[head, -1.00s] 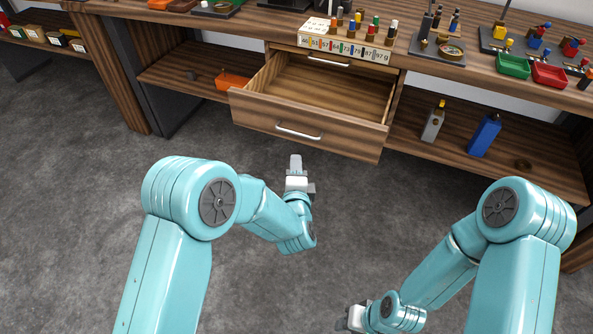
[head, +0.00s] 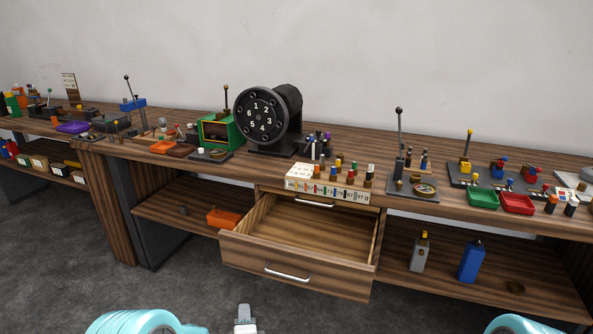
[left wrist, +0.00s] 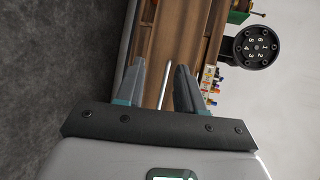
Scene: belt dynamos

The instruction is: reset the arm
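My left gripper (head: 243,314) shows at the bottom edge of the head view, in front of and below the open drawer (head: 318,284). In the left wrist view its two fingers (left wrist: 160,72) stand apart with nothing held between them. The drawer's silver handle (left wrist: 167,86) shows beyond them, lined up with the gap. In the head view the handle (head: 287,273) is clear of the gripper. The drawer is pulled out and looks empty inside. Only a small curve of my right arm shows at the bottom right; its gripper is out of view.
The wooden workbench (head: 350,145) carries a black numbered dial (head: 262,116), a green box (head: 222,131), levers, and red and green trays. An orange tray (head: 224,218) and a blue bottle (head: 471,262) stand on the lower shelves. The grey floor before the bench is clear.

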